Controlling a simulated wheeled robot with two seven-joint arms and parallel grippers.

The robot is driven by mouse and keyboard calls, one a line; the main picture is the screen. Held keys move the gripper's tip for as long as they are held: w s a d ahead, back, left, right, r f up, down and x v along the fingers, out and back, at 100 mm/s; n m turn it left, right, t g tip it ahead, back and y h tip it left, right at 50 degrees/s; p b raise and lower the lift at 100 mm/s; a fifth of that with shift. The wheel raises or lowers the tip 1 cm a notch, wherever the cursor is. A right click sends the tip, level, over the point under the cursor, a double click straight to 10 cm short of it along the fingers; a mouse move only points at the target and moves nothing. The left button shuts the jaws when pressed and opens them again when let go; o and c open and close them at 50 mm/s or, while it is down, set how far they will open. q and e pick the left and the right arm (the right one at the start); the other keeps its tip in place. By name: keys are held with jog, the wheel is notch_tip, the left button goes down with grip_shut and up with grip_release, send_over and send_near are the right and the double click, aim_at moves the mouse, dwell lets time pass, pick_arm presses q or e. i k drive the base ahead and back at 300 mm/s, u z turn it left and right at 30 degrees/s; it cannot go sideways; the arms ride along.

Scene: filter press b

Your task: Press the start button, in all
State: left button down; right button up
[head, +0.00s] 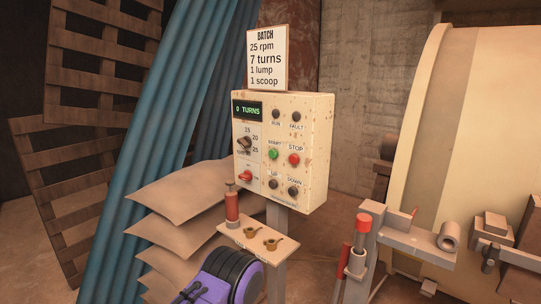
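The cream control box (314,150) stands on a grey post in the middle of the head view. Its green START button (273,154) sits left of the red STOP button (294,159). The RUN lamp (276,114) and FAULT lamp (296,116) look dark. The display (248,110) reads "0 TURNS". A speed knob (244,143) has marks 15, 20 and 25; its exact setting is unclear. A red switch (245,176) sits below it. Nothing touches the START button. Neither gripper's fingers show.
A sign (267,58) reads BATCH, 25 rpm, 7 turns, 1 lump, 1 scoop. A small shelf (285,254) holds a red cylinder (232,204) and two brass pieces (270,243). Stacked sacks (185,194) lie left; a large cream drum (475,130) stands right. Space before the buttons looks clear.

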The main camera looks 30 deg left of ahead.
aim_at(273, 153)
jog(key=k, duration=1.25)
jog(key=u, duration=0.6)
jog(key=i, duration=1.7)
jog(key=z, duration=0.8)
